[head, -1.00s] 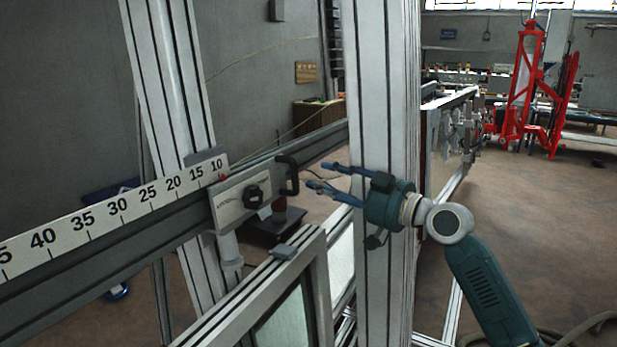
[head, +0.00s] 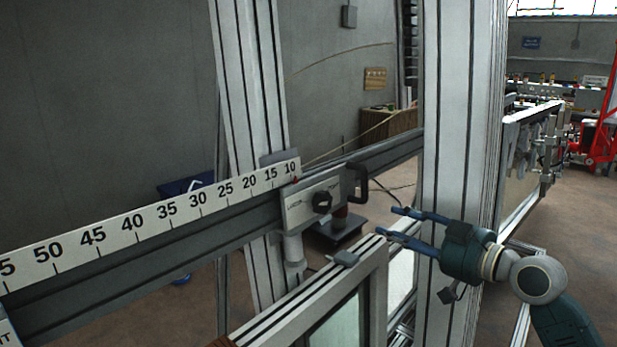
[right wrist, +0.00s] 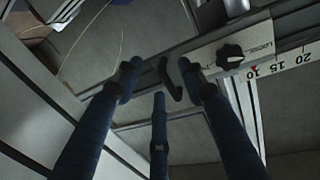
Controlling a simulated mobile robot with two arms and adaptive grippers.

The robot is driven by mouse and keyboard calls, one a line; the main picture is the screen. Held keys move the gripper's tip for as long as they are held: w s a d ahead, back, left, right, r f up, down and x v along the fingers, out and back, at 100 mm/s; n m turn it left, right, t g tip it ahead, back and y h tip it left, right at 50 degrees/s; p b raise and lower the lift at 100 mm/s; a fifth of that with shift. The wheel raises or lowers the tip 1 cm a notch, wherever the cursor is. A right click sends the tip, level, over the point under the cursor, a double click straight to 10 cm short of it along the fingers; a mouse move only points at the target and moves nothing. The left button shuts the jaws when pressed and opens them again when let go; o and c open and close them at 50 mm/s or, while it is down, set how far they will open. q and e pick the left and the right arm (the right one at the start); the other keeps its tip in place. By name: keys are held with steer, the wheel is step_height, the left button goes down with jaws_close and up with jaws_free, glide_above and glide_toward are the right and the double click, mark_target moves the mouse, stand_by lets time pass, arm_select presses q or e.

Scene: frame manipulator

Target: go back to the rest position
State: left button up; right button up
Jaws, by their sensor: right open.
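My right gripper (head: 396,222) is in the head view, right of the middle, in front of a tall aluminium post. Its blue fingers are spread, point left and hold nothing. The sliding stop block (head: 313,200) with its black knob sits on the ruler rail (head: 150,222), near the 10 mark. Its black handle (head: 358,183) is above and left of the fingertips, apart from them. In the right wrist view the fingers (right wrist: 158,85) are apart, and the handle (right wrist: 171,80) shows beyond them between the tips. My left gripper is not in view.
The tall aluminium post (head: 458,120) stands close to my right gripper. A second post (head: 250,90) stands behind the rail. A framed window panel (head: 345,300) is below the block. A red machine (head: 603,130) stands at the far right, with open floor before it.

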steer(key=s+a+f+g+h, duration=0.1)
steer(key=s+a+f+g, duration=0.1)
steer(key=s+f, duration=0.5)
steer(key=s+a+f+g+h, duration=0.1)
steer(key=s+a+f, duration=0.1)
steer(key=f, duration=0.9)
steer(key=s+a+f+g+h, duration=0.1)
steer(key=s+a+f+g, duration=0.15)
steer(key=s+f, duration=0.4)
steer(key=s+d+f+m+g+h, duration=0.25)
steer(key=s+f, duration=0.45)
steer(key=s, duration=0.5)
steer(key=s+d+f+m+g+h, duration=0.2)
steer(key=s+f+m+h, duration=0.15)
steer(key=s+f, duration=0.6)
steer(key=s+f+n+g+b, duration=0.1)
steer(key=s+f, duration=0.2)
steer(key=f, duration=1)
steer(key=s+f+g, duration=0.1)
steer(key=s+f, duration=0.2)
steer(key=f, duration=1.1)
steer(key=s+d+f+g, duration=0.1)
steer(key=s+d+f, duration=0.2)
steer(key=s+f, duration=1.1)
steer(key=shift+s+f+b, duration=0.3)
steer(key=shift+s+f, duration=0.05)
steer(key=shift+s, duration=0.65)
